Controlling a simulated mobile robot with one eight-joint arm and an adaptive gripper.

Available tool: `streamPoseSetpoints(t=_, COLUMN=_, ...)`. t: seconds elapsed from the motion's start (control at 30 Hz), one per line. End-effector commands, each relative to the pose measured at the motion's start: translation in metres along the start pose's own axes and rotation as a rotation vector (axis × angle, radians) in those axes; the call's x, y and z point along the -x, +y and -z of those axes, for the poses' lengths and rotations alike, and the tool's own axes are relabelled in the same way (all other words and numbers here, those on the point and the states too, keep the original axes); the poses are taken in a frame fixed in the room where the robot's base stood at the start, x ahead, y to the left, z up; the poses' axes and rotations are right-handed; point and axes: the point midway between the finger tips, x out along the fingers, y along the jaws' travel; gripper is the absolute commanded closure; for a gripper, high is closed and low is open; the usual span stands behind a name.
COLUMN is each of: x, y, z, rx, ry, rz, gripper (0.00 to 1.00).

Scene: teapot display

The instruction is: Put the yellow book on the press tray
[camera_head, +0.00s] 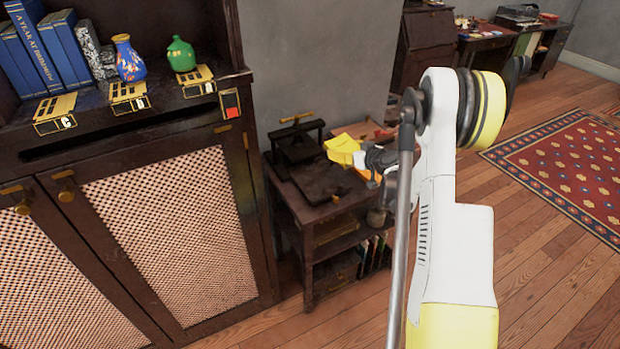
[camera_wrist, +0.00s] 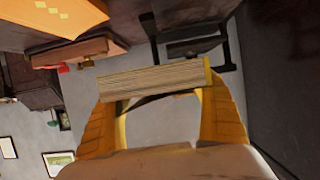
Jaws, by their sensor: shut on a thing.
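The yellow book (camera_head: 343,149) is held in my gripper (camera_head: 364,160) above the right part of a small dark side table. In the wrist view the book (camera_wrist: 150,81) shows its page edges and a strip of yellow cover, between the two yellow fingers of my gripper (camera_wrist: 158,98). The dark book press (camera_head: 296,146) stands at the back left of the table. A dark flat surface that looks like the press tray (camera_head: 322,184) lies in front of it, left of and below the book. The book appears clear of it. The press frame also shows in the wrist view (camera_wrist: 230,48).
The side table (camera_head: 316,212) has a lower shelf with upright thin items. A tall cabinet (camera_head: 180,225) stands close on its left, bearing blue books (camera_head: 42,55), a blue vase (camera_head: 128,60) and a green vase (camera_head: 181,54). Open wood floor (camera_head: 545,235) lies to the right.

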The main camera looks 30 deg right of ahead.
Motion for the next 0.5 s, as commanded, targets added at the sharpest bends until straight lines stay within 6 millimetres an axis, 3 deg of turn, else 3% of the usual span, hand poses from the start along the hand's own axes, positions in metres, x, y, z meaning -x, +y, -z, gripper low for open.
streamPoseSetpoints(t=0.1, x=-0.02, y=-0.032, z=-0.018, rx=0.003, ry=0.0, rz=0.004, gripper=0.58)
streamPoseSetpoints(t=0.23, x=-0.037, y=-0.06, z=-0.031, rx=0.004, ry=-0.001, rz=0.004, gripper=0.58)
streamPoseSetpoints(t=0.5, x=-0.052, y=-0.085, z=-0.04, rx=0.002, ry=0.0, rz=0.0, gripper=0.58)
